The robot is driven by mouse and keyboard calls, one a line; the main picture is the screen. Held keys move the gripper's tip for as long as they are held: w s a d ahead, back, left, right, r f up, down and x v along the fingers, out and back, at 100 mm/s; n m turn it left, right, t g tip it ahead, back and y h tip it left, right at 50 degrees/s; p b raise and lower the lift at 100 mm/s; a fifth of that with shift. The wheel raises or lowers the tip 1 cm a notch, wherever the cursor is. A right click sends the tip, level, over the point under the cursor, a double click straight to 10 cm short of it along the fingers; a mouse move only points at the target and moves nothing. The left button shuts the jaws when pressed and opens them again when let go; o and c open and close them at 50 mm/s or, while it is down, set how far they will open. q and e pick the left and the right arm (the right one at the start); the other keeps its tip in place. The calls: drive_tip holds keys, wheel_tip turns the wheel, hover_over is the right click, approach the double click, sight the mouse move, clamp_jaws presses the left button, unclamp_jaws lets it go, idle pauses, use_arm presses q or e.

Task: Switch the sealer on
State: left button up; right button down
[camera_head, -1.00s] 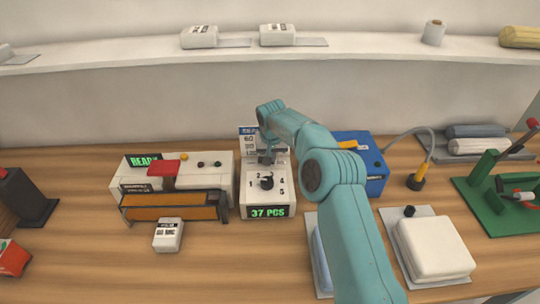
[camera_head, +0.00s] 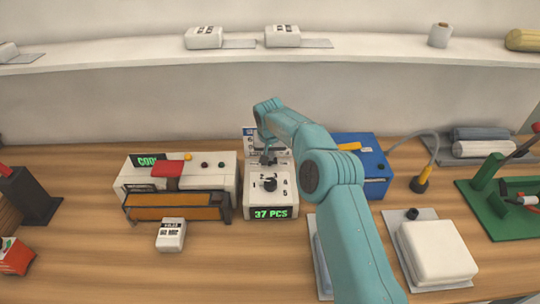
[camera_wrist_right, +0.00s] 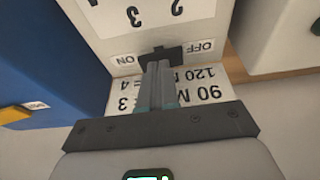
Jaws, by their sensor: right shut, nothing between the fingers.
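The white dial box (camera_head: 283,191) stands mid-table, with a black dial (camera_head: 270,185) numbered around it and a green "37 PCS" display. In the right wrist view, a dark switch (camera_wrist_right: 174,54) sits on this box between the labels ON and OFF. My right gripper (camera_wrist_right: 158,66) is shut and empty, with its tips at the switch; I cannot tell whether they touch. It also shows in the head view (camera_head: 267,157), over the back of the box. To the left stands a white sealer-like machine (camera_head: 225,180) with an orange front bar and a "COOL" display. My left gripper is out of view.
A blue box (camera_head: 372,170) stands close to the right of the dial box. A white packet (camera_head: 171,234) lies in front of the orange bar. A white pad stack (camera_head: 437,250) and a green press (camera_head: 483,203) are at the right.

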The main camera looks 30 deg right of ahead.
drive_tip(key=b+v, duration=0.1)
drive_tip(key=v, duration=1.4)
drive_tip(key=shift+s+r, duration=0.15)
drive_tip(key=shift+r, duration=0.15)
drive_tip(key=shift+a, duration=0.1)
wheel_tip(320, 180, down, 4)
drive_tip(key=w+d+m+t+h+b, duration=0.1)
drive_tip(key=d+m+t+h+b, duration=0.1)
drive_tip(key=h, duration=0.1)
drive_tip(key=s+a+n+t+b, duration=0.2)
drive_tip(key=s+a+b, duration=0.1)
drive_tip(key=s+a, duration=0.1)
drive_tip(key=shift+s+a+f+n+t+h, duration=0.2)
drive_tip(key=shift+a+f+n+t+h, duration=0.1)
drive_tip(key=shift+a+f+n+h, duration=0.1)
drive_tip(key=shift+d, duration=0.1)
